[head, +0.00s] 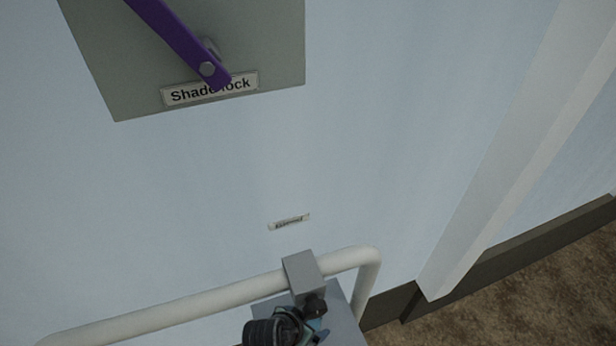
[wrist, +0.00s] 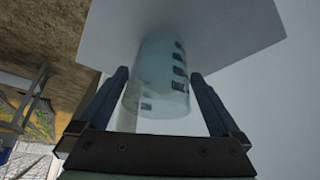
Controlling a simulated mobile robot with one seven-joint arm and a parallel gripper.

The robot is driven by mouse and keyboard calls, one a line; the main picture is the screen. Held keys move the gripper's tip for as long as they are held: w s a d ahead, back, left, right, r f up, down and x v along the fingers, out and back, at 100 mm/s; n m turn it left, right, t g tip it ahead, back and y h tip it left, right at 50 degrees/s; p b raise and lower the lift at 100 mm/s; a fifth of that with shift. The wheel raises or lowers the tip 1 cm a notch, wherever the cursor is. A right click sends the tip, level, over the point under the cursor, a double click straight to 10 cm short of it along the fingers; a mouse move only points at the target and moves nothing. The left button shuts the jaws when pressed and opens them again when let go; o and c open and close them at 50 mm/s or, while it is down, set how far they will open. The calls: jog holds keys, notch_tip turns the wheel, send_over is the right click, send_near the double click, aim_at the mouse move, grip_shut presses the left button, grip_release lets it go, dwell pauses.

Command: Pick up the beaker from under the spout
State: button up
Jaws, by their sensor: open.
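The beaker (wrist: 160,75) is a clear, pale cylinder with dark markings on its side, seen in the wrist view. Its far end meets a pale flat plate (wrist: 215,25). My gripper (wrist: 160,76) is open, with one blue-grey finger on each side of the beaker in the picture. A gap shows on the right side; the left finger overlaps or nearly meets the beaker's edge, and contact cannot be told. The beaker and spout cannot be made out in the head view.
In the head view, a white rail (head: 190,303) with a grey block (head: 302,270) runs along the pale wall. A grey panel (head: 265,45) labelled "Shade lock" carries a purple lever (head: 180,40). Brown floor (head: 530,285) lies at lower right. A dark part sits at the bottom edge, unclear.

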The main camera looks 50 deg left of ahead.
jog(key=shift+w+f, duration=0.2)
jog(key=shift+f, duration=0.15)
jog(key=shift+r, duration=0.1)
jog(key=c, duration=1.4)
